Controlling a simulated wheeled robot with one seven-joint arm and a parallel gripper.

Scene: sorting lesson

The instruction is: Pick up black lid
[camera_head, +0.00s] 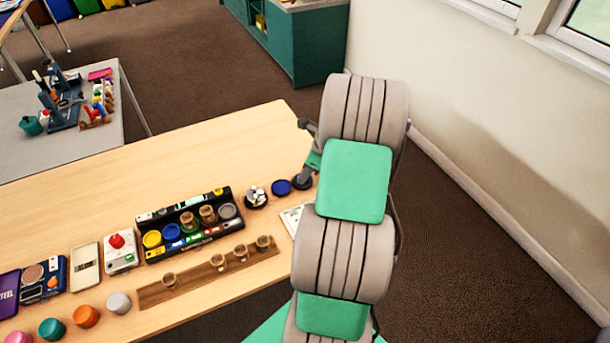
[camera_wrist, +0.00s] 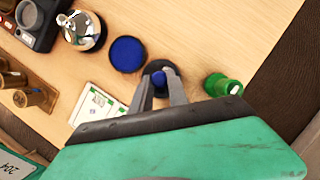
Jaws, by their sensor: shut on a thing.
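The black lid (camera_wrist: 167,69) is a dark round disc at the tips of my gripper (camera_wrist: 159,84) in the wrist view. A small blue piece shows between the two fingers, over the disc. The fingers are shut on it. In the head view the lid (camera_head: 300,184) is a dark disc near the table's right edge, under my gripper (camera_head: 303,177). It looks to be at or close to the table surface; I cannot tell whether there is a gap under it.
A blue disc (camera_wrist: 127,54) lies just left of the lid, with a shiny metal object (camera_wrist: 82,31) further left. A green container (camera_wrist: 222,85) is close on the right. A white card (camera_wrist: 97,103) lies near. A black tray (camera_head: 192,248) stands left; the table's back is clear.

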